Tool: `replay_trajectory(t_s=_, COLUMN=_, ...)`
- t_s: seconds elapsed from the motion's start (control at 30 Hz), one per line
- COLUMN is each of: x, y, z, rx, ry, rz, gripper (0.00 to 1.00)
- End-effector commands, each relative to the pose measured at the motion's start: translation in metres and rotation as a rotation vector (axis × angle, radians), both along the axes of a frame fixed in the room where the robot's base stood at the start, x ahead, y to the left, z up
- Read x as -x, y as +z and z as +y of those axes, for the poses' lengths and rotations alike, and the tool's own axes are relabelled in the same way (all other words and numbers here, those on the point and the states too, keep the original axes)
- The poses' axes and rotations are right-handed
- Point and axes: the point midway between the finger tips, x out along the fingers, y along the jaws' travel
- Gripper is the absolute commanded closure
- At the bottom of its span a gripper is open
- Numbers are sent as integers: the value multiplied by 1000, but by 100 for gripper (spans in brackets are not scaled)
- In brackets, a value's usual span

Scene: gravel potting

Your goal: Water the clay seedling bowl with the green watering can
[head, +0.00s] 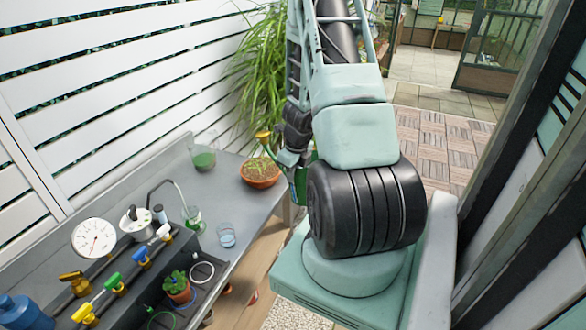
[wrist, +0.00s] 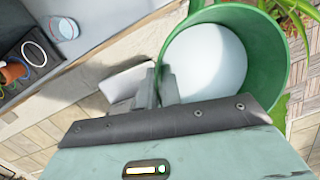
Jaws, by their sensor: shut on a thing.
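The green watering can (head: 301,184) is mostly hidden behind my arm in the head view. Its spout rises to the left and ends in a yellow rose (head: 263,135) that appears over the clay seedling bowl (head: 260,182). The brown bowl holds small green seedlings and stands near the bench's right end. In the wrist view my gripper (wrist: 158,88) is shut on the wall of the can (wrist: 277,55), one finger inside the rim and one outside. A pale round surface shows inside the can; I cannot tell whether it is water. No falling water is visible.
The grey bench (head: 225,168) also holds a glass jar with green contents (head: 204,160), a clear cup (head: 226,236), a pressure gauge (head: 94,238), coloured valves and a small potted plant (head: 177,287). A tall grassy plant (head: 258,70) stands behind the bowl.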

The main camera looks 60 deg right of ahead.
Motion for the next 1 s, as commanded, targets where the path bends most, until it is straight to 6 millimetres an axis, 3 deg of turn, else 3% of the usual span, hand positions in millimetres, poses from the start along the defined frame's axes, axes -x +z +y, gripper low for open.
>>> replay_trajectory(t_s=1.0, x=-8, y=-5, z=-4, rx=-27, ry=0, rz=92, gripper=100)
